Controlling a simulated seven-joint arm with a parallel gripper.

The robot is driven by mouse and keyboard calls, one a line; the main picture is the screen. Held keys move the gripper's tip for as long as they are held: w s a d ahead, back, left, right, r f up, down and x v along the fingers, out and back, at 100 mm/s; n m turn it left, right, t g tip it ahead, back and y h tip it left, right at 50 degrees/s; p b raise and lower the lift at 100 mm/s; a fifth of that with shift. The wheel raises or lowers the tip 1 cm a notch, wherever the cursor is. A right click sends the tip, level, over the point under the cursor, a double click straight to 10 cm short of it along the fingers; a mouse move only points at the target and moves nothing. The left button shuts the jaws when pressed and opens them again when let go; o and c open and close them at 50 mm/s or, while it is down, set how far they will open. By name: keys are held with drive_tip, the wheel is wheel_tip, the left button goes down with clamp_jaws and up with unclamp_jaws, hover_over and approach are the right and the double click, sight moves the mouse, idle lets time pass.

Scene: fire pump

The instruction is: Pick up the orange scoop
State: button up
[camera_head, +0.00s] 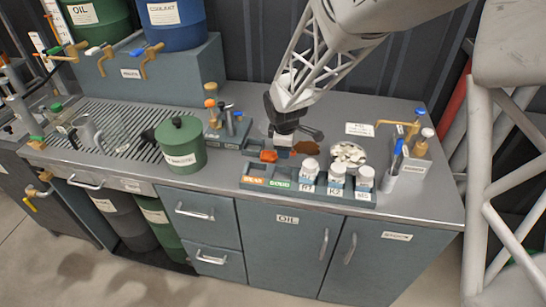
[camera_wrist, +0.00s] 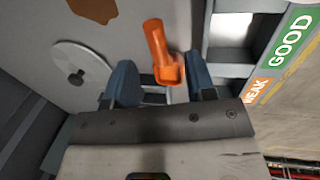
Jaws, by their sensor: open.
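The orange scoop (camera_head: 268,156) lies on the grey bench side, just behind the WEAK and GOOD tray (camera_head: 262,182) in the head view. In the wrist view the scoop (camera_wrist: 158,48) shows a rounded handle pointing up in the picture and a wider end between my finger tips. My gripper (camera_head: 284,137) is above and behind the scoop in the head view, pointing down. In the wrist view my gripper (camera_wrist: 160,75) has its two blue fingers apart, one on each side of the scoop's wider end. I cannot tell whether either finger touches it.
Several white-capped bottles (camera_head: 336,174) stand in the tray's right part. A dish of white pieces (camera_head: 349,153) and a brown patch (camera_head: 307,147) are to the right. A green canister (camera_head: 181,145) stands to the left. A pale disc (camera_wrist: 82,72) lies left in the wrist view.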

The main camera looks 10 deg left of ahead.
drive_tip(key=shift+w+f, duration=0.15)
drive_tip(key=shift+f, duration=0.85)
drive_tip(key=shift+w+f, duration=0.15)
drive_tip(key=shift+f, duration=0.8)
clamp_jaws()
